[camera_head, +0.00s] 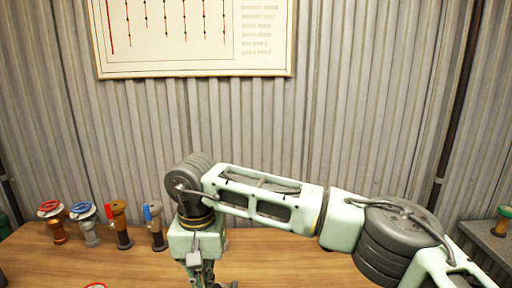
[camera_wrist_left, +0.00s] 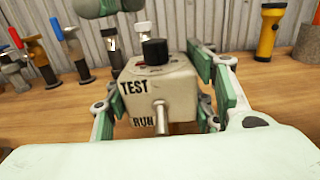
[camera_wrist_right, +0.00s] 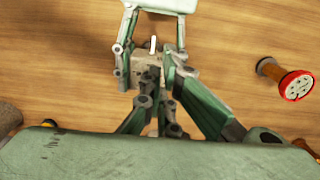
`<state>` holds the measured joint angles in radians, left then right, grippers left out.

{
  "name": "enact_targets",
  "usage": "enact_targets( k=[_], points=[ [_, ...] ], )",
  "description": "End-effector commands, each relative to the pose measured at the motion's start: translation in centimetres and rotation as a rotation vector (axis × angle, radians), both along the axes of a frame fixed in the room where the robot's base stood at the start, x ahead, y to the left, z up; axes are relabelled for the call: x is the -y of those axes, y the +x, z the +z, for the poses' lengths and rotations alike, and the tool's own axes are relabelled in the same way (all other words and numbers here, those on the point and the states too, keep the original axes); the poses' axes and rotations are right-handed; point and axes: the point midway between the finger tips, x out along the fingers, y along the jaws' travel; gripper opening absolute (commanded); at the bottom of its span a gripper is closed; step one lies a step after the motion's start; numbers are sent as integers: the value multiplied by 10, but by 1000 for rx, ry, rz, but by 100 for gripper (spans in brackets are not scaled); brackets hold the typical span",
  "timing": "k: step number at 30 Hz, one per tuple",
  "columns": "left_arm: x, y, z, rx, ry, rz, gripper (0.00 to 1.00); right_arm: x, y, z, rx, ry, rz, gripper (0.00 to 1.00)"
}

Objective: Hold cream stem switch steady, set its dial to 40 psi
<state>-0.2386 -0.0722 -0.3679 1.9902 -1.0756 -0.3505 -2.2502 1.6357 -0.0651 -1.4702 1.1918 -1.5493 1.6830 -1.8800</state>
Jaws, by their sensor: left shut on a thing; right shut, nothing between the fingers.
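The cream stem switch (camera_wrist_left: 150,92) is a small box marked TEST and RUN, with a metal stem on its front and a black dial (camera_wrist_left: 154,51) on top. My left gripper (camera_wrist_left: 160,82) is shut on it, one finger on each side. In the right wrist view the switch (camera_wrist_right: 148,72) sits between those fingers above the wooden table. My right gripper (camera_wrist_right: 158,105) is shut and empty close to the switch, overlapping it in that view; I cannot tell if they touch. It shows in the head view (camera_head: 207,281), cut off at the bottom edge. The dial's setting is not readable.
Several valves, including a red-wheeled one (camera_head: 53,214) and a blue-wheeled one (camera_head: 85,220), stand at the table's left. A yellow fixture (camera_wrist_left: 268,32) stands behind. A wall chart (camera_head: 190,35) hangs at the back.

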Motion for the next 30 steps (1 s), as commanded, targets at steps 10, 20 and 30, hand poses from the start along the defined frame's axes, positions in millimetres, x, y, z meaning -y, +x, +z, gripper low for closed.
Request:
enact_targets(
  k=[10, 20, 30],
  points=[
    [-1, 0, 0, 0, 2, 2, 10, 0, 0, 28, -1, 0, 1, 0],
    [-1, 0, 0, 0, 2, 2, 10, 15, 4, 35, 6, -3, 0, 0],
    [-1, 0, 0, 0, 1, 2, 10, 25, 5, 23, -2, 0, 1, 0]
  ],
)
